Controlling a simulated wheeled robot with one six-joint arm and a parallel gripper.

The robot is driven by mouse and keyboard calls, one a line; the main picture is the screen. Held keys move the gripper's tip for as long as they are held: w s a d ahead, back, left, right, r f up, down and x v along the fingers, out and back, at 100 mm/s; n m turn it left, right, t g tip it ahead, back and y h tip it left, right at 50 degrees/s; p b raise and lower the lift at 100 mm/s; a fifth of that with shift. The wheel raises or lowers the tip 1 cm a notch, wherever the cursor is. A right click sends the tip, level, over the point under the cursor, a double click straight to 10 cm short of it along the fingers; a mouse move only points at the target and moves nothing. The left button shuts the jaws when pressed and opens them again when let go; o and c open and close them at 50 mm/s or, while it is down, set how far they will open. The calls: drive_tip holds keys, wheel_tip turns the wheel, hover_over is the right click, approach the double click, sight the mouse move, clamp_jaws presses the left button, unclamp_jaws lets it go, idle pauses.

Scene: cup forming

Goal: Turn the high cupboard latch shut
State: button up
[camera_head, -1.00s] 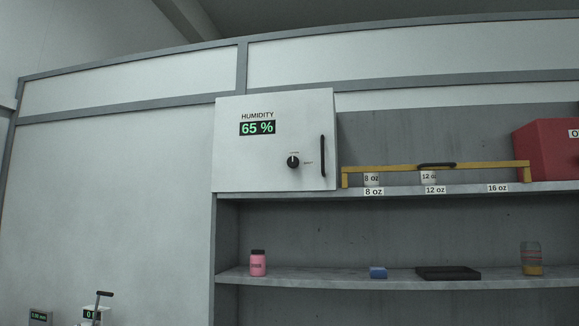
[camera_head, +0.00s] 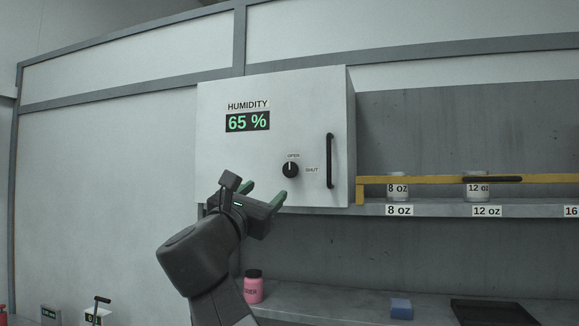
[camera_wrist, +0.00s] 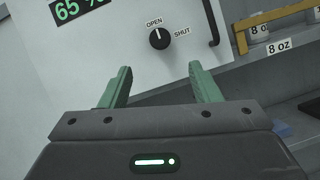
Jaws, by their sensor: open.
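The high cupboard (camera_head: 245,158) is a white box with a humidity display reading 65 %. Its latch is a round black knob (camera_head: 290,170) with a white mark pointing up toward the OPEN label; the SHUT label is to its right. The knob (camera_wrist: 160,38) also shows in the wrist view, above and between my fingers. My gripper (camera_head: 264,192) is open and empty, with green fingers, below and left of the knob in the head view. In the wrist view my gripper (camera_wrist: 158,82) points toward the cupboard front, apart from the knob.
A black vertical handle (camera_head: 330,161) stands right of the knob. A yellow rail (camera_head: 440,181) crosses the shelf to the right, with cups behind it. A pink jar (camera_head: 253,288), a blue block (camera_head: 401,308) and a black tray (camera_head: 490,313) are on the lower shelf.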

sight(290, 169)
drive_tip(key=p+x, duration=0.4)
drive_tip(key=x, duration=0.9)
drive_tip(key=shift+w+r+p, duration=0.1)
drive_tip(key=shift+w+p, duration=0.15)
drive_tip(key=shift+p, duration=0.1)
drive_tip(key=c, duration=1)
